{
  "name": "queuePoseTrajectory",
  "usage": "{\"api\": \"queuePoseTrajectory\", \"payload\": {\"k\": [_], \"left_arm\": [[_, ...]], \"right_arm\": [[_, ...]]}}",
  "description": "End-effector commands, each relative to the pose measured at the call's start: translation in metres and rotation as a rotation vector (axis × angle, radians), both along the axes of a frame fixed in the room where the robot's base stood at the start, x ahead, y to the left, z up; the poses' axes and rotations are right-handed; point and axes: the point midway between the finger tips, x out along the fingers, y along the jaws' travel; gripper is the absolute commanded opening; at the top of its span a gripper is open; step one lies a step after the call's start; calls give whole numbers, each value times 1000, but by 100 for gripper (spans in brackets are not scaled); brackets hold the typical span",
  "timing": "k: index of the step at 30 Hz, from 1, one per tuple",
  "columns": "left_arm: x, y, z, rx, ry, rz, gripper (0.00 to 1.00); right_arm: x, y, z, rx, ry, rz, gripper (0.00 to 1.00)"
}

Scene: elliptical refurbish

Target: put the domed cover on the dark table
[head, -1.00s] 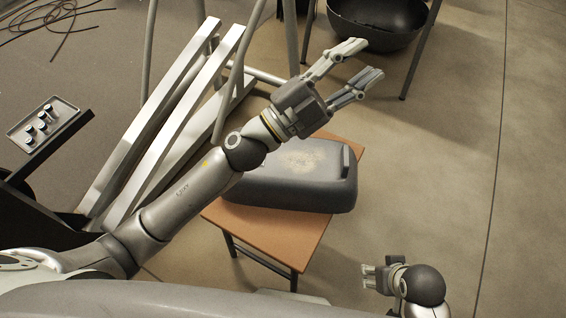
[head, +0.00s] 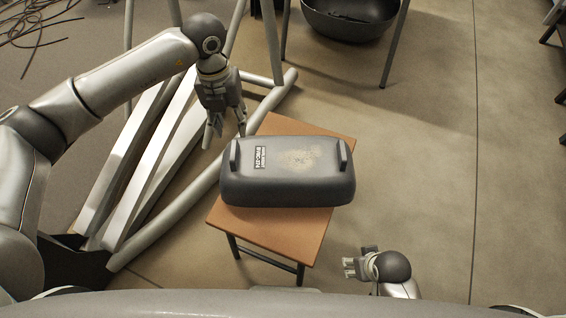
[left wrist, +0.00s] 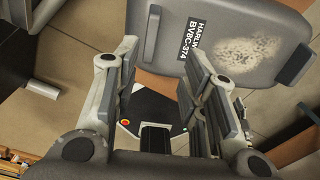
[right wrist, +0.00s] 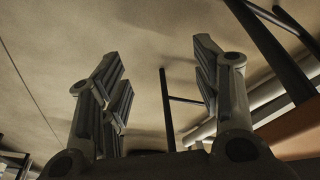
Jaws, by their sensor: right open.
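My left gripper (head: 227,128) points down, open and empty, just behind the cover's left end. In the left wrist view the cover (left wrist: 225,50) lies beyond the open fingers (left wrist: 160,55), with one handle in the gap between them in the picture. My right gripper (head: 347,268) is open and empty, low at the right of the brown table. I cannot surely identify the dark table.
A black bowl-shaped vessel (head: 350,24) on legs stands at the back. Pale metal beams and tubes (head: 160,170) lean at the left, close to my left arm. A black surface (head: 75,262) shows at lower left.

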Motion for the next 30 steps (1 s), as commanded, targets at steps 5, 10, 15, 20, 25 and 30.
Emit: {"api": "queuePoseTrajectory", "payload": {"k": [5,10,15,20,25,30], "left_arm": [[3,14,-14,53,0,21,39],[3,12,-41,49,-1,20,39],[3,12,-54,48,-2,18,39],[2,9,-75,48,1,17,39],[2,8,-98,47,-1,17,39],[3,8,-106,46,-2,17,39]], "right_arm": [[1,0,4,0,-3,-1,58],[2,0,16,0,-9,-2,58],[2,0,23,1,-12,-2,58],[3,0,33,1,-19,-3,58],[3,-1,47,1,-26,-4,58],[2,-1,53,1,-27,-5,58]]}}
